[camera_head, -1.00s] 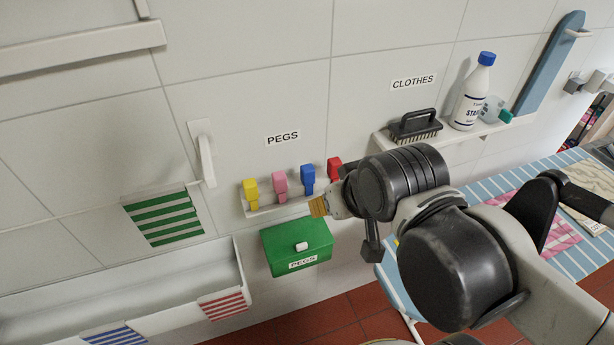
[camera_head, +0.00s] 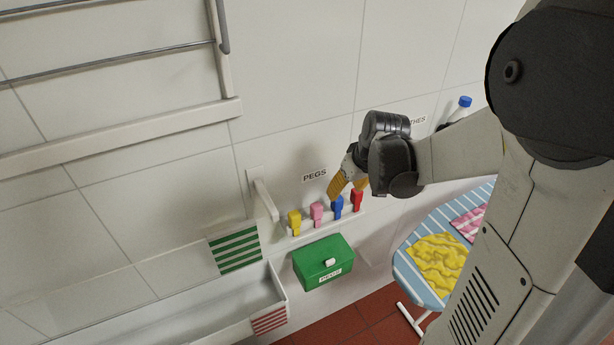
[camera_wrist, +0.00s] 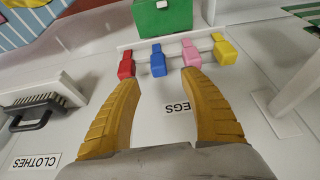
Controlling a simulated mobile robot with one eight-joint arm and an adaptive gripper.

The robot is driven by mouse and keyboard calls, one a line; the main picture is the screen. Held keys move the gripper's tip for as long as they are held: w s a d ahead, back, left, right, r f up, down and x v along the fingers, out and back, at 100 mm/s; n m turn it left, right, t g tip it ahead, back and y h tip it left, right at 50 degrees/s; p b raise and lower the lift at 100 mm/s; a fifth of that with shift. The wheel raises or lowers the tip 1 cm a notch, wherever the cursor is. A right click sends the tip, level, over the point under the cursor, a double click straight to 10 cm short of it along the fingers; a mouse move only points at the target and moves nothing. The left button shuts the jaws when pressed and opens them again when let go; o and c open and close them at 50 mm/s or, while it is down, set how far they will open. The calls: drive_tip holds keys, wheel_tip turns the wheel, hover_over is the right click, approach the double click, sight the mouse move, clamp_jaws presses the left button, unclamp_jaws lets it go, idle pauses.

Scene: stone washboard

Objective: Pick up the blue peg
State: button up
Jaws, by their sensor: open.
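The blue peg (camera_head: 337,207) stands upright on a small white wall rail, between the pink peg (camera_head: 317,212) and the red peg (camera_head: 356,200). My gripper (camera_head: 347,188) is open and empty, just above the blue and red pegs, with its yellow-orange fingers pointing down. In the wrist view the blue peg (camera_wrist: 158,60) lies just beyond the gap between my fingertips (camera_wrist: 160,77). The red peg (camera_wrist: 126,65) is close to the left fingertip and the pink peg (camera_wrist: 191,54) close to the right one. I cannot tell whether the fingertips touch any peg.
A yellow peg (camera_head: 294,221) stands at the rail's left end. A green peg box (camera_head: 323,262) is below the rail. A white wall bracket (camera_head: 264,200) sticks out to the left. An ironing board with cloths (camera_head: 400,262) and a brush (camera_wrist: 35,108) are nearby.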

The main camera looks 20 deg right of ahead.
sight(339, 199)
drive_tip(key=b+x, duration=0.1)
drive_tip(key=x, duration=0.3)
drive_tip(key=shift+w+d+f, duration=0.15)
drive_tip(key=shift+d, duration=0.05)
drive_tip(key=b+x, duration=0.1)
drive_tip(key=x, duration=0.4)
drive_tip(key=shift+w+f, duration=0.1)
drive_tip(key=shift+f, duration=0.1)
drive_tip(key=shift+r, duration=0.1)
drive_tip(key=c, duration=0.8)
